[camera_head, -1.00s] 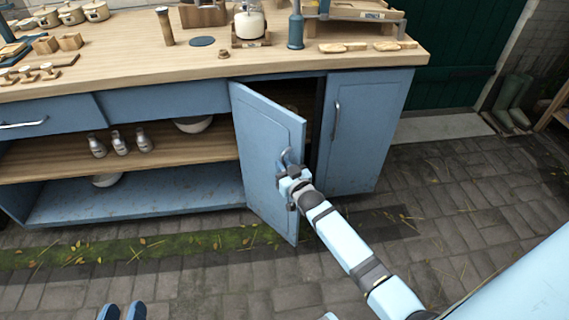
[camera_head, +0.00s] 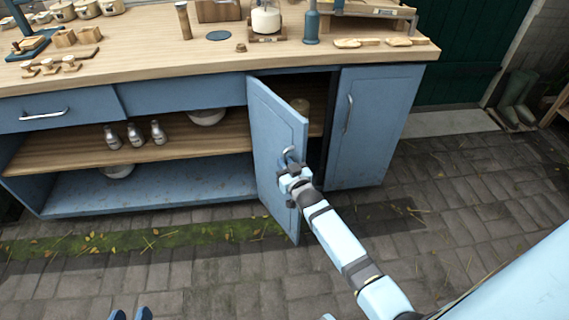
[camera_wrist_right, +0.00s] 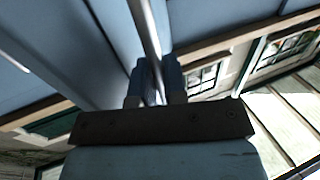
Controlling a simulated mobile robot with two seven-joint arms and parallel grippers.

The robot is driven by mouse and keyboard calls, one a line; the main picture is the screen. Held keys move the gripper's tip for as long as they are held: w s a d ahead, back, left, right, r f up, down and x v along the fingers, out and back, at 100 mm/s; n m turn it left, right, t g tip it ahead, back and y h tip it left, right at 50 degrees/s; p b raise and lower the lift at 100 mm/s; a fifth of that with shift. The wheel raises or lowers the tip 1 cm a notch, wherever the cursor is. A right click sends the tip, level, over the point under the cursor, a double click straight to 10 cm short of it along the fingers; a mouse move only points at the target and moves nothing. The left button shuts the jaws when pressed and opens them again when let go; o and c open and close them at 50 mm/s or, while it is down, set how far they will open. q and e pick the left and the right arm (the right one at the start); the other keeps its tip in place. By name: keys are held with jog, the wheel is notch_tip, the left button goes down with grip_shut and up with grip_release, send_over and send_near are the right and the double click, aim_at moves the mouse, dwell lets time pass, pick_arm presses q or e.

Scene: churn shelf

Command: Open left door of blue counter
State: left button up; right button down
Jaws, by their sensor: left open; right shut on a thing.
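The blue counter (camera_head: 200,95) has a wooden top. Its left door (camera_head: 268,135) stands swung outward, with a dark gap and part of the inside shelf showing to its right. My right gripper (camera_head: 288,162) is shut on the left door's metal handle. In the right wrist view the handle (camera_wrist_right: 149,35) runs as a bar between the two fingers (camera_wrist_right: 155,85). The right door (camera_head: 372,125) is closed, with its own upright handle.
Three small metal-capped bottles (camera_head: 136,135) stand on the open shelf left of the door. Jars, boards and tools crowd the countertop. The paved floor (camera_head: 220,285) before the counter is clear. Boots (camera_head: 516,100) stand at the right.

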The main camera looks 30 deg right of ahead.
jog(key=c, duration=1.5)
grip_release()
jog(key=shift+o, duration=0.2)
pick_arm(q)
jog(key=shift+r, duration=0.1)
jog(key=a+f+g+p, duration=0.1)
jog(key=s+f+y+p, duration=0.1)
jog(key=p, duration=0.1)
jog(key=shift+s+a+f+g, duration=0.2)
jog(key=shift+a+f+g, duration=0.2)
pick_arm(e)
jog(key=s, duration=1.3)
jog(key=shift+s+a, duration=0.2)
jog(key=shift+s, duration=0.2)
jog(key=shift+c, duration=0.5)
